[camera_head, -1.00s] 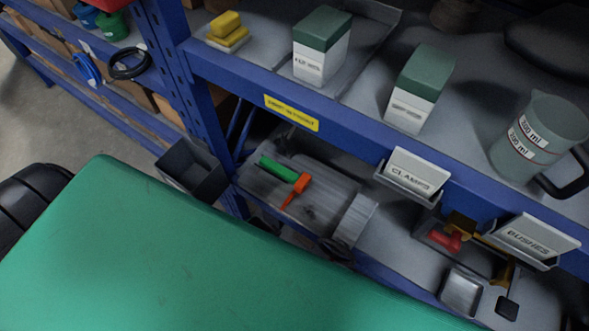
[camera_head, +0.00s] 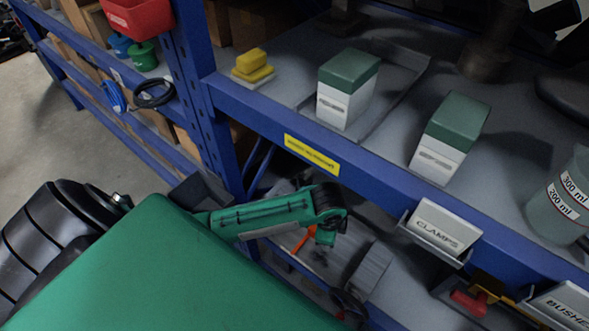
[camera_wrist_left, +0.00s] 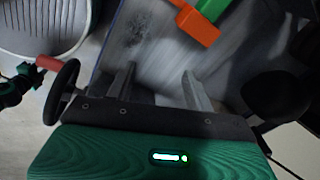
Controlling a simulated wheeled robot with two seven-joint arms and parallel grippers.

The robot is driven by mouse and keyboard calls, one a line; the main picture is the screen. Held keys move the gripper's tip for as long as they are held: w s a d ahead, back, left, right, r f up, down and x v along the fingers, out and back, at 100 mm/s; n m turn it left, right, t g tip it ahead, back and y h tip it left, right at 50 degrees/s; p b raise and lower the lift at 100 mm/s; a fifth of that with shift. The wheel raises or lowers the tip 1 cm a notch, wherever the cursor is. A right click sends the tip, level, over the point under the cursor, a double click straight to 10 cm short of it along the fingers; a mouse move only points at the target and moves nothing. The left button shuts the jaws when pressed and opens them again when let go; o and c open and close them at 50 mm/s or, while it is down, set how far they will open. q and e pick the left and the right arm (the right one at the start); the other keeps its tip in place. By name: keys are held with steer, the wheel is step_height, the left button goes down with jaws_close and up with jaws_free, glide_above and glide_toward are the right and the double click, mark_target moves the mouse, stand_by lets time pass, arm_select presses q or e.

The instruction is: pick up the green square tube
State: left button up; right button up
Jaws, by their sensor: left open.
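The green square tube (camera_wrist_left: 213,8) shows only in part at the top edge of the left wrist view, beside and touching an orange piece (camera_wrist_left: 194,24). My right gripper is not in view.
The blue upper shelf beam (camera_head: 330,165) runs above and behind my left arm. A grey ribbed block (camera_head: 371,268) stands right of the orange piece.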

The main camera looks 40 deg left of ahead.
arm_select(q)
steer(key=w+a+r+m+g+y, duration=0.1)
steer(key=w+a+r+m+y, duration=0.15)
steer(key=a, duration=0.25)
steer(key=w+a+r+m+g+y, duration=0.1)
steer(key=w+a+r+m, duration=0.15)
steer(key=a, duration=0.25)
steer(key=x, duration=0.7)
steer(key=shift+s+a+f+b, duration=0.2)
steer(key=shift+s+f+b, duration=0.1)
steer(key=shift+s+b, duration=0.1)
steer(key=shift+w+a+f, duration=0.15)
steer(key=shift+a+f, duration=0.2)
steer(key=shift+f, duration=0.45)
steer(key=shift+w+a+f, duration=0.15)
steer(key=shift+a+f, duration=0.25)
steer(key=shift+f, duration=0.4)
steer(key=shift+w+a+f, duration=0.15)
steer(key=shift+a+f, duration=0.2)
steer(key=shift+f, duration=0.5)
steer(key=c, duration=1.1)
steer(key=shift+r, duration=0.1)
